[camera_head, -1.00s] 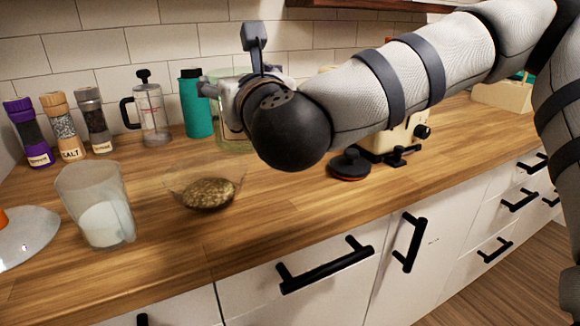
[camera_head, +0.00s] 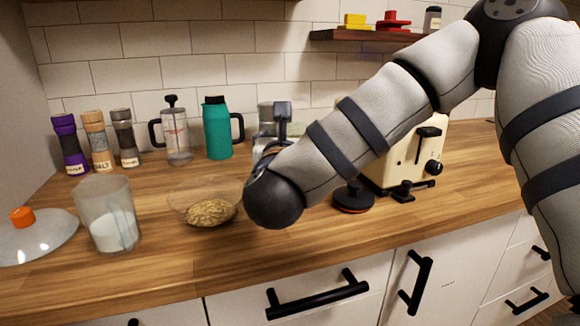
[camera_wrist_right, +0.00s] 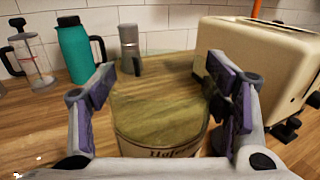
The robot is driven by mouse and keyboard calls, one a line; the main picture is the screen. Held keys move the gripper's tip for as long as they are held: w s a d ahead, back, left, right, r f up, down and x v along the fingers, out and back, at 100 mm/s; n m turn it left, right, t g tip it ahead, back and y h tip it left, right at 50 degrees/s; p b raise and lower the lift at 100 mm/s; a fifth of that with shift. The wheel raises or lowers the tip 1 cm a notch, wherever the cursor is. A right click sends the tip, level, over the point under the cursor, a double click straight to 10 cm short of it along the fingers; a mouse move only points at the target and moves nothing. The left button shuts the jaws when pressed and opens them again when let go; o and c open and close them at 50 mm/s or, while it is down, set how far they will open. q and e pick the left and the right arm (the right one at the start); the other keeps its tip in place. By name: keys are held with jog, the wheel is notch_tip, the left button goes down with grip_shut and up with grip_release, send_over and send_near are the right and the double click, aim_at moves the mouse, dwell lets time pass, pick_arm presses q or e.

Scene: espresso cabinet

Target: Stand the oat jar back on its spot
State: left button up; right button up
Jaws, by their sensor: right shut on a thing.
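The oat jar (camera_wrist_right: 160,115) is clear, greenish glass with a pale label, part of whose lettering shows at the bottom of the right wrist view. My right gripper (camera_wrist_right: 168,90) is shut on it, with one purple-padded finger on each side. In the head view the right gripper (camera_head: 270,148) is mostly behind my dark wrist, and the jar is largely hidden there. The jar's base is out of sight, so I cannot tell whether it touches the counter. My left gripper is not in view.
A cream toaster (camera_wrist_right: 262,58) stands close on the right. A grey metal pot (camera_wrist_right: 130,48) and a teal jug (camera_head: 217,130) stand behind. A glass bowl of brown flakes (camera_head: 208,212) and a glass of white contents (camera_head: 110,218) are on the left. Bare wooden counter lies in front.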

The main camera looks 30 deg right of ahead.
jog(key=shift+w+d+f, duration=0.3)
jog(key=shift+f, duration=0.25)
jog(key=shift+w+d+f, duration=0.25)
jog(key=shift+w+f, duration=0.05)
jog(key=shift+f, duration=0.2)
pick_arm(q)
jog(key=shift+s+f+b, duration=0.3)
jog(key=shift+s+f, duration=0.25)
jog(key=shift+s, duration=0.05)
pick_arm(e)
jog(key=shift+w+d+f, duration=0.1)
jog(key=shift+d+f, duration=0.05)
jog(key=shift+f, duration=0.8)
jog(key=shift+w+d+f, duration=0.1)
jog(key=shift+d+f, duration=0.05)
jog(key=shift+f, duration=0.8)
jog(key=shift+f, duration=0.15)
jog(key=o, duration=1.9)
jog(key=shift+o, duration=0.2)
